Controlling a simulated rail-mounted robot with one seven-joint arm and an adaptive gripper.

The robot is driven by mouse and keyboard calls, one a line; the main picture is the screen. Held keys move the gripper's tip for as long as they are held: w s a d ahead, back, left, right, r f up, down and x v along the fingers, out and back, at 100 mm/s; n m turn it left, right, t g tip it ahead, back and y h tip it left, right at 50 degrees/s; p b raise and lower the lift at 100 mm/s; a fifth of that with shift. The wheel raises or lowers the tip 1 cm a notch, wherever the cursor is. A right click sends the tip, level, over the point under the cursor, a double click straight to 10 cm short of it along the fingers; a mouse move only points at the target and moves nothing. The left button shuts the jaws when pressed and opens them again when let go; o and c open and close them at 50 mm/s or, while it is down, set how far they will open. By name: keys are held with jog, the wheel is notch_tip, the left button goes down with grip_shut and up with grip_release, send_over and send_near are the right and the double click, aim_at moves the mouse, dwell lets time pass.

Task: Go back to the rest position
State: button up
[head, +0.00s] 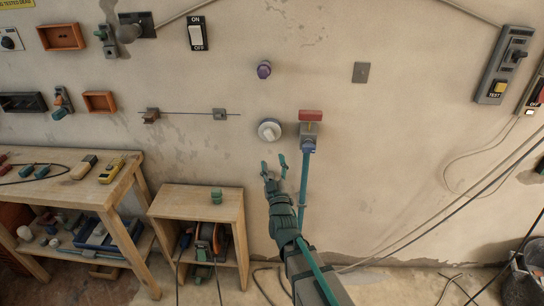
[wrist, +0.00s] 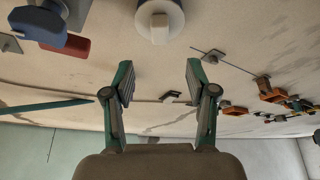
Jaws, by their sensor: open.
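My gripper (head: 274,166) is in front of the wall, just below the round white knob (head: 269,130) and left of a red-handled valve (head: 310,117). In the wrist view my gripper (wrist: 160,85) has its two fingers spread wide with nothing between them. The white knob (wrist: 160,20) shows beyond the fingers at the top of that view. The gripper appears apart from the knob. The valve's red part (wrist: 66,50) and blue part (wrist: 40,25) show at the upper left of the wrist view.
A wooden workbench (head: 120,185) with tools stands at the left. A small wooden cabinet (head: 175,205) stands below and left of my gripper. A purple knob (head: 264,69) and an on/off switch (head: 197,34) are higher on the wall. A bucket (head: 522,285) stands at the lower right.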

jog(key=shift+s, duration=0.15)
notch_tip(320, 180, down, 13)
jog(key=a+m+g+y, duration=0.1)
jog(key=a+g, duration=0.1)
jog(key=g, duration=0.4)
jog(key=s+d+f+m+g+h, duration=0.1)
jog(key=s+d+f+g, duration=0.25)
jog(key=s+f, duration=0.4)
jog(key=s+d+f+m+g+h, duration=0.15)
jog(key=s+f+g, duration=0.3)
jog(key=f, duration=0.65)
jog(key=s+d+f+m+g+h+p, duration=0.1)
jog(key=s+d+f+g, duration=0.4)
jog(key=s, duration=0.4)
jog(key=s+d+f+m+g+h+p, duration=0.1)
jog(key=s+d+f+m+g, duration=0.15)
jog(key=s+d+f, duration=0.5)
jog(key=s+d+f+g+p, duration=0.1)
jog(key=s+d+g, duration=0.2)
jog(key=s, duration=0.8)
jog(key=s+d+f+m+g, duration=0.1)
jog(key=s+d+g, duration=0.2)
jog(key=s, duration=0.9)
jog(key=shift+s+m+g+h+p, duration=0.25)
jog(key=shift+m+g+h+p, duration=0.05)
jog(key=shift+g+h+p, duration=0.1)
